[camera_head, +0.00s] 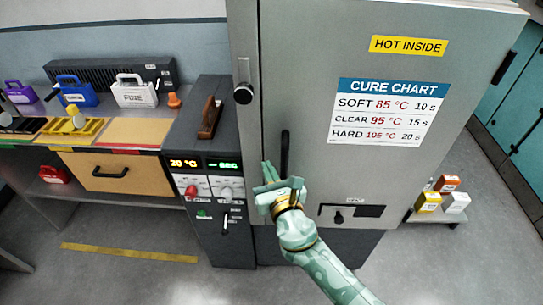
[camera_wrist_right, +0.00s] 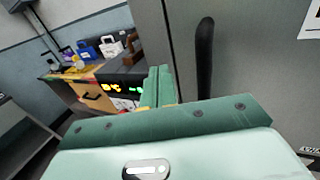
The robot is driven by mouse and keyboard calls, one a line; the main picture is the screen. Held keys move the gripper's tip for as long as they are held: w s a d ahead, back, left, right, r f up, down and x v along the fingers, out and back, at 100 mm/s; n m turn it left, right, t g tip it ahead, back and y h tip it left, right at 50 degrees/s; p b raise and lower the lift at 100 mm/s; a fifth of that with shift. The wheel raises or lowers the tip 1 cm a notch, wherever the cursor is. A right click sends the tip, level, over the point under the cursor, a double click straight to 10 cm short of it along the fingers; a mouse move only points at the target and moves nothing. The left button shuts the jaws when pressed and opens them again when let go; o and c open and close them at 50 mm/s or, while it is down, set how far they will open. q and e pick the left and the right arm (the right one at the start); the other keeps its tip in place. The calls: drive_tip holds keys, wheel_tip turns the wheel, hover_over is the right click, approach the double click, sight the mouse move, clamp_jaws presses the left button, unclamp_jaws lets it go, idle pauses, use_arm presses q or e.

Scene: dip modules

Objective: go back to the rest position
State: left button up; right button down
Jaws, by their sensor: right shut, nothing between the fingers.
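My right gripper (camera_head: 269,172) is in front of the grey oven cabinet, just left of and below its black vertical door handle (camera_head: 285,152). Its fingers are shut and hold nothing. In the right wrist view the green fingers (camera_wrist_right: 158,88) are together, and the black handle (camera_wrist_right: 204,58) stands to their right, apart from them in that picture. The cabinet door (camera_head: 345,60) looks closed and carries a cure chart and a "HOT INSIDE" label. My left gripper is in neither view.
A dark control unit (camera_head: 210,130) with a lit display stands left of the cabinet. A bench (camera_head: 115,178) with a drawer and coloured modules is further left. Small boxes (camera_head: 447,183) sit low at the right. Open floor (camera_head: 130,275) lies at the front left.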

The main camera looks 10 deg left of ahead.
drive_tip(key=s+f+m, duration=0.1)
drive_tip(key=s+m, duration=0.2)
drive_tip(key=s, duration=0.3)
drive_tip(key=s+d+f+m+g+h+b, duration=0.1)
drive_tip(key=s+d+f+m+g+h, duration=0.1)
drive_tip(key=d+f+m, duration=0.55)
drive_tip(key=s+d+f+m+g+h, duration=0.25)
drive_tip(key=d+f+m, duration=0.4)
drive_tip(key=f, duration=0.65)
drive_tip(key=s+d+f+m+g+h+b, duration=0.15)
drive_tip(key=d+f+m, duration=0.35)
drive_tip(key=f+m, duration=0.5)
drive_tip(key=s+d+f+m+g+h+b, duration=0.1)
drive_tip(key=s+d+f+m+g, duration=0.1)
drive_tip(key=s+d+f+m, duration=0.4)
drive_tip(key=s+d+f+m+g+h, duration=0.1)
drive_tip(key=s+d+f+m+g, duration=0.2)
drive_tip(key=s+f, duration=0.6)
drive_tip(key=s+d+f+m+g, duration=0.1)
drive_tip(key=s+d, duration=0.2)
drive_tip(key=s, duration=0.4)
drive_tip(key=s+d+f+g+b, duration=0.1)
drive_tip(key=s+d+f, duration=0.1)
drive_tip(key=s, duration=0.5)
drive_tip(key=s+d+f+m+g+h+b, duration=0.1)
drive_tip(key=s+d+f, duration=0.1)
drive_tip(key=s, duration=0.6)
drive_tip(key=shift+d+m+g, duration=0.3)
drive_tip(key=shift+d, duration=0.55)
